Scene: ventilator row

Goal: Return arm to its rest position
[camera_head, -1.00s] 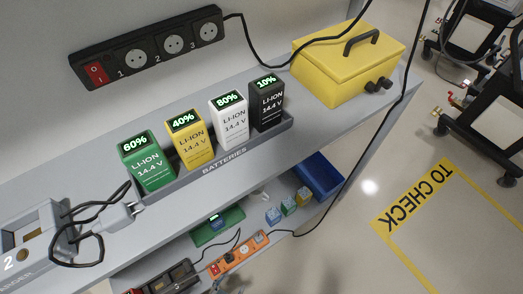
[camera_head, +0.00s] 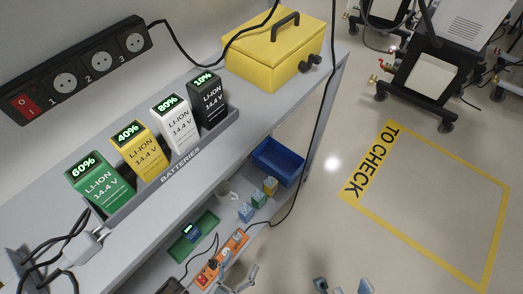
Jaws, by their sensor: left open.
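My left gripper (camera_head: 236,279) shows at the bottom edge, in front of the orange power strip on the lower shelf. It is open, and I see nothing between its fingers. My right gripper (camera_head: 343,285) shows only as two fingertips at the bottom edge, apart from each other, over the grey floor. Both grippers are clear of the upper shelf. The rest of both arms is out of view.
The upper shelf holds a battery rack (camera_head: 190,162) with green, yellow, white and black batteries, and a yellow case (camera_head: 270,55). A blue bin (camera_head: 277,160) and orange power strip (camera_head: 222,259) are below. The marked floor area (camera_head: 430,205) is empty.

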